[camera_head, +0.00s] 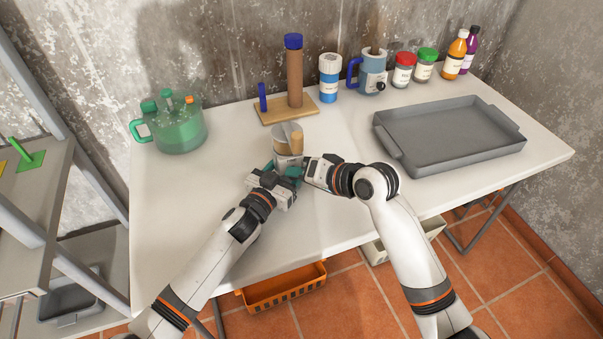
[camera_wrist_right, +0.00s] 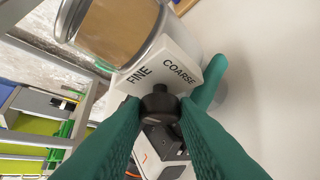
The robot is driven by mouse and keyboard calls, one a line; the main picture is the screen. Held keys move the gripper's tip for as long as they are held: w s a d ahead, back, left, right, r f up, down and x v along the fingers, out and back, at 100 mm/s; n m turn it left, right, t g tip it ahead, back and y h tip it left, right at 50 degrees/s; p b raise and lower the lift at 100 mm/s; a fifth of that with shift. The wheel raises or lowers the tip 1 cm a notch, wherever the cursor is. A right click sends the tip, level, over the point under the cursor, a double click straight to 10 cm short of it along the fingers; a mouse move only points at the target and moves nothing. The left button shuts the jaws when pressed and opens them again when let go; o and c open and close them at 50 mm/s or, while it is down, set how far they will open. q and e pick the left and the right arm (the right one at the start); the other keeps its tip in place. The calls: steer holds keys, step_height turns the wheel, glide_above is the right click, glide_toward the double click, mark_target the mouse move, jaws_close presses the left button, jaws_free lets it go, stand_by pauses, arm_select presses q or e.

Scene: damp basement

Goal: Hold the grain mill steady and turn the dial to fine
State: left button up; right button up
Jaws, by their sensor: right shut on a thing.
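The grain mill (camera_head: 287,138), with a clear round hopper and a tan part on top, stands near the table's middle. The right wrist view shows its tan-filled hopper (camera_wrist_right: 115,30) and a white plate (camera_wrist_right: 172,62) marked FINE and COARSE. My right gripper (camera_head: 306,172) is shut on the black dial (camera_wrist_right: 160,103) below these words; its pointer direction is unclear. My left gripper (camera_head: 283,177) is at the mill's near side. A teal finger of it (camera_wrist_right: 210,85) shows beside the mill body, and the fingers appear closed around its lower part.
A grey tray (camera_head: 450,137) lies at right. Behind the mill are a wooden stand (camera_head: 287,112), a blue-labelled jar (camera_head: 329,80), a blue-handled device (camera_head: 371,75) and several jars and bottles. A green jug (camera_head: 180,132) stands left. The front left tabletop is clear.

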steer(key=shift+f, duration=0.1)
steer(key=o, duration=0.7)
steer(key=v, duration=1.2)
steer(key=shift+s, duration=0.1)
arm_select(q)
steer(key=o, duration=1.4)
